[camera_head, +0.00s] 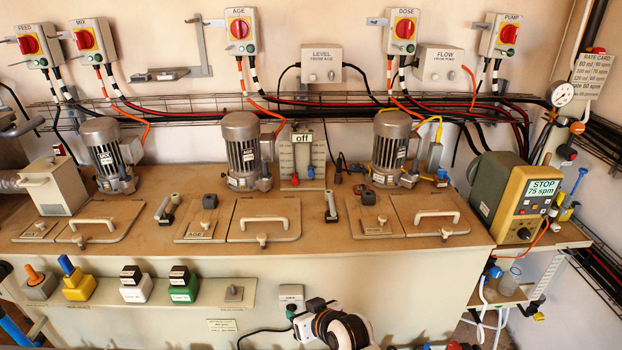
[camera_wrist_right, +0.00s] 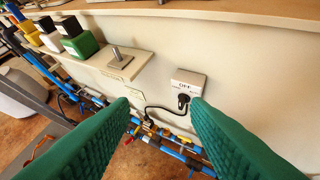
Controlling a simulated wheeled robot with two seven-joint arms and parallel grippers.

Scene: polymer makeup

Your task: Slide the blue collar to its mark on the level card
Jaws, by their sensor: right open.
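The blue collar (camera_head: 311,172) is small and sits on the right-hand rod of an upright pale card (camera_head: 303,153) on the bench, under an "off" sign. A red collar (camera_head: 295,180) sits lower on its left. The card's marks are too small to read. My right gripper (camera_head: 312,314) is low in front of the bench, well below and apart from the collar. In the right wrist view its two green fingers (camera_wrist_right: 160,108) are spread with nothing between them. The collar is not in that view. My left gripper does not show.
Motors (camera_head: 242,150) and (camera_head: 392,147) flank the card. Lids with raised handles (camera_head: 265,220) lie in front of it. An "OFF" socket (camera_wrist_right: 188,82) with a plugged cable is on the bench front, and a ledge (camera_wrist_right: 118,66) juts out beside it.

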